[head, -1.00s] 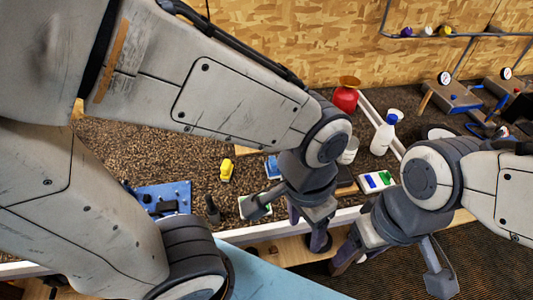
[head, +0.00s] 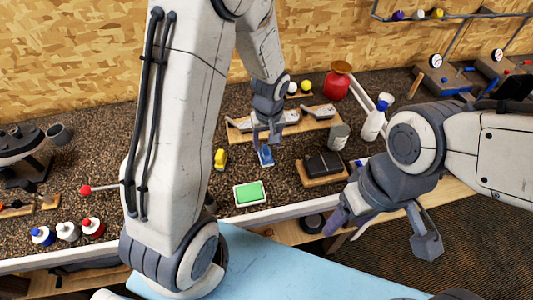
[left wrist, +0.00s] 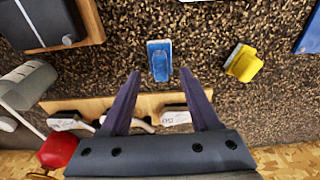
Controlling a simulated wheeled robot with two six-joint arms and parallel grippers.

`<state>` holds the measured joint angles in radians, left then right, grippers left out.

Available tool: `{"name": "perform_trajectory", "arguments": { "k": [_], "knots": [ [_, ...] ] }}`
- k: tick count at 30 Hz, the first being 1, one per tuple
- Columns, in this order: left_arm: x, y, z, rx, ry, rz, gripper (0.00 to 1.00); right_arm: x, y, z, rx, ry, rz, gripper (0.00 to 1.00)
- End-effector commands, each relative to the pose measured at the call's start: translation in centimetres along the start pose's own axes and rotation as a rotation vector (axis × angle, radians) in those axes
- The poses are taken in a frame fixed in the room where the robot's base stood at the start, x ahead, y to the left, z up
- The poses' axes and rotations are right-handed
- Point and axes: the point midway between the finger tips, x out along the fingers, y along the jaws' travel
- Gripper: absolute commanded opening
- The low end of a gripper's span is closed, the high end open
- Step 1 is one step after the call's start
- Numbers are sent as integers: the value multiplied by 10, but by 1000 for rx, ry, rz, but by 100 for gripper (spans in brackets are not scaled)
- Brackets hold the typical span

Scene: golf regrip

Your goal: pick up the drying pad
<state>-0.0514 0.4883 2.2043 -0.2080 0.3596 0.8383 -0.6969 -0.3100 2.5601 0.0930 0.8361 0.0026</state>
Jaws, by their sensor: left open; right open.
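The drying pad, as far as I can tell, is the small blue block (head: 265,156) lying flat on the speckled bench. It also shows in the left wrist view (left wrist: 159,60), with a paler end toward the top. My left gripper (head: 264,139) is open above it. My right gripper (head: 350,213) is open and empty, near the bench's front edge, well away from the pad.
A yellow object (head: 220,159) lies left of the pad. A green pad in a white tray (head: 236,202) is nearer the front. A wooden board (head: 318,134) with club heads lies behind. A dark block (head: 322,163), grey can (head: 339,136) and white bottle (head: 374,122) stand to the right.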

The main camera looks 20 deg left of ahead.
Motion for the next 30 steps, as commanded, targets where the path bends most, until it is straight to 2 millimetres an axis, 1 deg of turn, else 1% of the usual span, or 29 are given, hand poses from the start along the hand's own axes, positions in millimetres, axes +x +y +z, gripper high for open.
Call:
{"name": "perform_trajectory", "arguments": {
  "k": [5, 9, 12, 16, 22, 23, 24, 26, 27, 30],
  "knots": [
    [13, -1, -2, -1, -4, -3, 62, -8, -1, 0, 0, 0, 0, 64],
    [30, -1, -6, 1, -4, -2, 62, -16, -1, -1, 0, 0, 0, 64],
    [46, -1, -6, 1, -3, -3, 62, -14, -1, -1, 0, 0, 0, 64],
    [53, -1, -6, 1, -1, -1, 62, -14, -1, -1, 0, 0, 0, 64],
    [53, 0, -7, 1, 0, 0, 62, -14, -1, -1, 0, 0, 0, 64],
    [53, 0, -7, 1, 0, 0, 55, -14, -1, -1, 0, 0, 0, 64],
    [53, 0, -7, 1, 0, 0, 40, -14, -1, -1, 0, 0, 0, 64],
    [53, 0, -7, 1, 0, 0, 17, -14, -1, -1, 0, 0, 0, 64],
    [53, 0, -7, 1, 0, 0, 1, -14, -1, -1, 0, 0, 0, 64],
    [53, 0, -7, 1, 0, 0, 0, -14, -1, -1, 0, 0, 0, 64]
  ]
}}
